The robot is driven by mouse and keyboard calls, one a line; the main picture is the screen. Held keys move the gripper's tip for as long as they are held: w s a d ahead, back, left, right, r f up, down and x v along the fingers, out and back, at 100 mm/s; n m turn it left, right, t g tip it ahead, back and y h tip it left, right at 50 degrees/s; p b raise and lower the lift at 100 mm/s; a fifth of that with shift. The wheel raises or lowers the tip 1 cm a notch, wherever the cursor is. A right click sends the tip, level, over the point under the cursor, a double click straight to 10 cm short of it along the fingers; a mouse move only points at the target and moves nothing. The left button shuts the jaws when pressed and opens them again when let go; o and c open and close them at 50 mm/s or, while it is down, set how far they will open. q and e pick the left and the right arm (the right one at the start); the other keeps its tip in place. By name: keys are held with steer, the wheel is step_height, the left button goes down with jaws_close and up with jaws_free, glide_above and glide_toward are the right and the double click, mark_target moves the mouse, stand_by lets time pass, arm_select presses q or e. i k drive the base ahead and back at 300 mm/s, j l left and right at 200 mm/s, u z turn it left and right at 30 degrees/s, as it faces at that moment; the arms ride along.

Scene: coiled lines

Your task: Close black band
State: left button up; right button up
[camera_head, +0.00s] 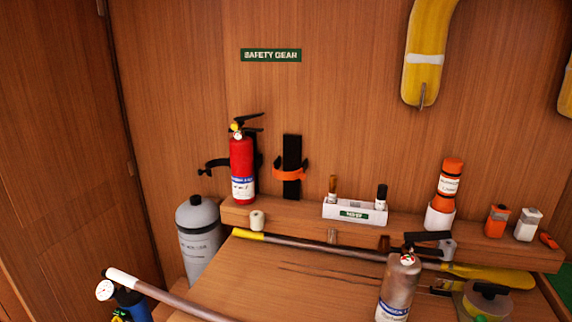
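A red fire extinguisher (242,170) with a black handle stands upright on the wooden ledge, against a wall bracket. A black band (214,164) sticks out to the left of the extinguisher at mid-height, its free end bent outward. It is not wrapped across the front of the extinguisher, so it looks open. Its fixed end and most of the bracket are hidden behind the extinguisher. To the right, an empty black bracket (292,150) carries an orange band (290,176) with black ends. Neither of my grippers is in view.
A white box (354,212) with two small bottles and an orange canister (450,180) stand on the ledge. A grey cylinder (198,240) stands below left. A paddle (340,250) lies along the bench. A worn grey extinguisher (397,285) stands in front. Space before the red extinguisher looks clear.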

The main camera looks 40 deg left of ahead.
mark_target(210, 164)
steer(key=u, duration=1.8)
